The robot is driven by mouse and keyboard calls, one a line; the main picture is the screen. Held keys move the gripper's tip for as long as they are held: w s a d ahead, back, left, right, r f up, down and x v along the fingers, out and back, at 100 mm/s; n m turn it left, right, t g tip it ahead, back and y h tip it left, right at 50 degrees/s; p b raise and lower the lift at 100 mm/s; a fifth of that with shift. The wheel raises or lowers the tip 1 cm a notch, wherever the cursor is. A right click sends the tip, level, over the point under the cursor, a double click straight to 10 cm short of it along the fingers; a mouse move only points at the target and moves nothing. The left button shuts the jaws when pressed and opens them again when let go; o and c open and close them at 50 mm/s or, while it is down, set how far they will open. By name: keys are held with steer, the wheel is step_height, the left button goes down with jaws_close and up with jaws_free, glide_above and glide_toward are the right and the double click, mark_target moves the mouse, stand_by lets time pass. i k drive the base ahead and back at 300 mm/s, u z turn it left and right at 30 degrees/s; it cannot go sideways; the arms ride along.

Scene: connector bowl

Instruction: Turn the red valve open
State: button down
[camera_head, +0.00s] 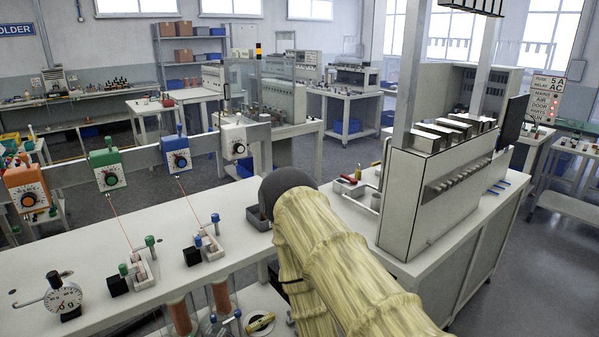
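No red valve shows clearly in the head view. A small red piece (348,179) lies on the bench beyond my arm, too small to tell what it is. My arm, in a pale yellow ribbed cover, reaches from the bottom right to a dark rounded end near the middle. No gripper fingers show, and the arm hides part of the bench behind it.
Orange (27,191), green (107,170), blue (177,155) and white (235,138) dial boxes hang on a grey rail. A round gauge (63,298) and small clamps (204,243) stand on the white bench (110,236). A large grey machine (420,192) stands right. Grey floor shows at far right.

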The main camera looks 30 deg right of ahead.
mark_target(353, 181)
steer(key=u, duration=0.1)
steer(key=i, duration=0.8)
steer(key=z, duration=1.1)
